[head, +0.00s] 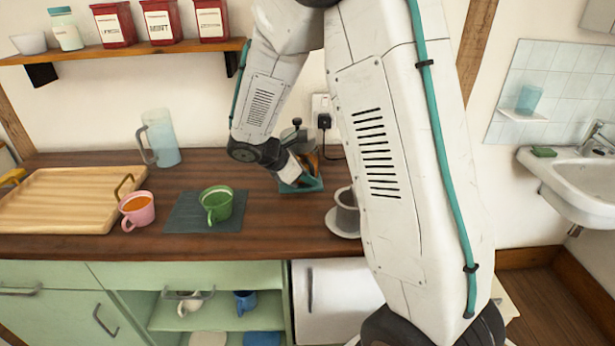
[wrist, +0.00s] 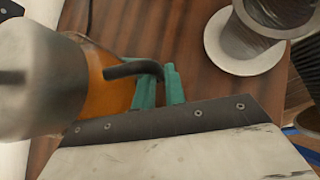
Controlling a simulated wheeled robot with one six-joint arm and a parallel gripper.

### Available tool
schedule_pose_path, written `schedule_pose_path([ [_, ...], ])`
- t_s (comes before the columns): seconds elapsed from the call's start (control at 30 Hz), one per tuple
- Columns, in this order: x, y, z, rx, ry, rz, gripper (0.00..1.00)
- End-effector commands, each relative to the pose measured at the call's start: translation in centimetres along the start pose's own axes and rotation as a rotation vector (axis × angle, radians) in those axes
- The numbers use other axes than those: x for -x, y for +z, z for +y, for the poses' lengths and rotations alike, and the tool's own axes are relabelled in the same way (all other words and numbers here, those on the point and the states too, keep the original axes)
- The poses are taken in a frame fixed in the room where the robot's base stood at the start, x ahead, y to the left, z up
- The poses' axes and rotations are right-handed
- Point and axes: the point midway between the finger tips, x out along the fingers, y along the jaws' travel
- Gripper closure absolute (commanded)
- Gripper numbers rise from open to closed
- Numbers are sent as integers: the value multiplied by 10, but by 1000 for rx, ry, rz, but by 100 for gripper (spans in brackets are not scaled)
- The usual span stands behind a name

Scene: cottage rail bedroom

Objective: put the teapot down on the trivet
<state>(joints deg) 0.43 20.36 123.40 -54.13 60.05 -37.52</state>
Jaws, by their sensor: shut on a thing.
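The teapot (head: 315,160) has an amber body, a grey lid and a dark handle. It stands out at the back of the wooden counter, partly hidden by my arm. In the wrist view the orange body (wrist: 92,85) and grey metal top fill the left side. My gripper (wrist: 160,88) has its teal fingers closed around the black handle (wrist: 130,70). A flat teal piece (head: 304,188) shows below the teapot in the head view. I cannot tell whether it is the trivet or my fingers, or whether the teapot touches what is under it.
A grey cup on a white saucer (head: 342,224) stands close on the right. A green mug (head: 217,203) sits on a dark square mat (head: 182,217) to the left. Further left are a pink mug (head: 138,210), a glass jug (head: 161,140) and a wooden tray (head: 60,203). A wall socket is behind.

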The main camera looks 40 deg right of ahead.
Motion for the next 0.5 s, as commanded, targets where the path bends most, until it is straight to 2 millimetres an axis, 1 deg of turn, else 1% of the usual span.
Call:
schedule_pose_path([
  [0.5,-4,-4,0,-1,1,0,100],
])
